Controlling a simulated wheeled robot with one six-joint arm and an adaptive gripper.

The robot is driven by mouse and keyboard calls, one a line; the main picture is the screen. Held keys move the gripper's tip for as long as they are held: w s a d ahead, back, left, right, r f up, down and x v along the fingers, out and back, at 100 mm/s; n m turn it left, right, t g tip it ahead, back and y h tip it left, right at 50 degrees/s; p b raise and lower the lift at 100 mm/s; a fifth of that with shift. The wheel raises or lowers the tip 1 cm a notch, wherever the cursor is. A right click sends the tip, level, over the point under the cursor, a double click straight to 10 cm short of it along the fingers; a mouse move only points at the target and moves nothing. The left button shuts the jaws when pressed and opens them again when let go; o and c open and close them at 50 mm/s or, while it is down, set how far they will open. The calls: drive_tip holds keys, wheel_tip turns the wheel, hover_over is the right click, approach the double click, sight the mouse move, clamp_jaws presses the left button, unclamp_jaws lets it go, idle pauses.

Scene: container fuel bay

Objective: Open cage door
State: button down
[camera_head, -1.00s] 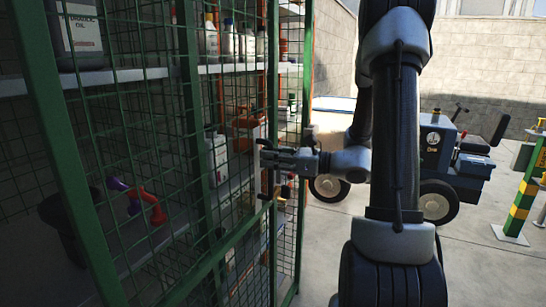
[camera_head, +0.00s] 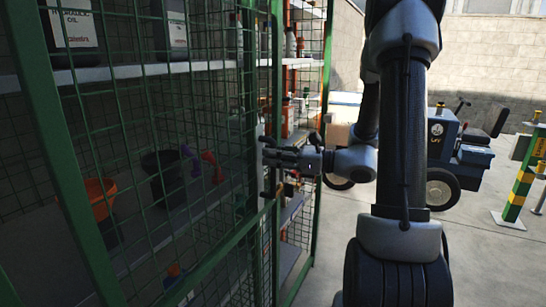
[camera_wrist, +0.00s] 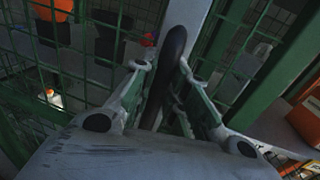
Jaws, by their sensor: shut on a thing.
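The cage door (camera_head: 252,190) is a green-framed wire mesh panel at the left of the head view. A dark upright handle (camera_wrist: 172,50) stands on a pale plate (camera_wrist: 188,14) in the wrist view. My gripper (camera_head: 268,162) reaches the door's edge from the right and is shut on the handle. In the wrist view the fingers of my gripper (camera_wrist: 163,78) lie on both sides of the handle. In the head view the handle is mostly hidden by the fingers. I cannot tell how far the door stands ajar.
Behind the mesh are shelves with oil containers (camera_head: 70,28), an orange bucket (camera_head: 98,197) and a black bucket (camera_head: 162,175). A blue wheeled vehicle (camera_head: 470,160) and a yellow-green post (camera_head: 520,185) stand at the right. Concrete floor (camera_head: 465,255) between is clear.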

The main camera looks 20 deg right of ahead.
drive_tip(key=shift+s, duration=0.1)
drive_tip(key=c, duration=1.4)
unclamp_jaws()
drive_tip(key=v, duration=1.2)
